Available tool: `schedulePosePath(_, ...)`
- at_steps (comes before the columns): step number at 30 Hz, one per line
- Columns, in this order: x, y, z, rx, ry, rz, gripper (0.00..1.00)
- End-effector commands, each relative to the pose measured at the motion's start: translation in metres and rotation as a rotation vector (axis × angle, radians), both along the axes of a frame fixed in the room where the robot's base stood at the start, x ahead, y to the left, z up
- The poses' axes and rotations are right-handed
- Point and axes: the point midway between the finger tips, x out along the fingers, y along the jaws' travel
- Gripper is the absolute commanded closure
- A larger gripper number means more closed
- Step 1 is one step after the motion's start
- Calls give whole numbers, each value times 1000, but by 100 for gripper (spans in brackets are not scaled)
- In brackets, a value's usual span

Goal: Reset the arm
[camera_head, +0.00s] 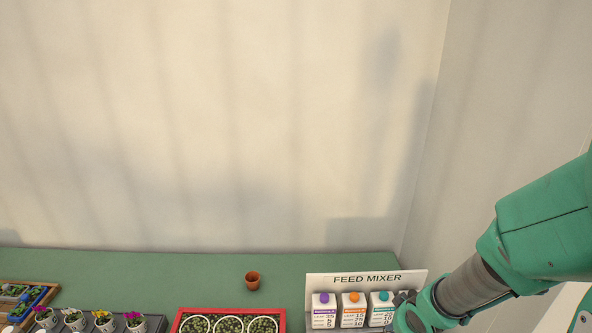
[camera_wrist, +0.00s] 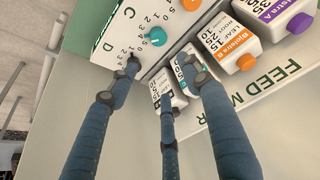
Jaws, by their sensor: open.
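My gripper (camera_wrist: 163,66) is open, its dark blue fingers spread over the feed mixer (camera_wrist: 115,40) in the wrist view. One finger is at the mixer's panel by the letter D. Another overlaps a white carton (camera_wrist: 166,92) and hides part of it. I cannot tell whether any finger touches a carton. In the head view my gripper (camera_head: 410,312) is at the right end of the feed mixer sign (camera_head: 365,279), just right of the teal-capped carton (camera_head: 381,309). Its fingertips are mostly hidden there.
A purple-capped carton (camera_head: 324,310) and an orange-capped carton (camera_head: 354,310) stand in the mixer. A terracotta pot (camera_head: 252,281) stands on the green bench (camera_head: 150,268). A red crate (camera_head: 177,323) holds round pots. Flowerpots (camera_head: 103,321) stand at left. The right wall is close to my arm.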

Motion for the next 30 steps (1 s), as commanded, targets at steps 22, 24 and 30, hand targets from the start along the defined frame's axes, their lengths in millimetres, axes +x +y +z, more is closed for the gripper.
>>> schedulePosePath(22, -49, 12, 148, -94, -53, -24, 51)
schedulePosePath(24, -58, 17, 159, -91, -56, -20, 51)
schedulePosePath(30, -86, 33, 190, -71, -62, -2, 51)
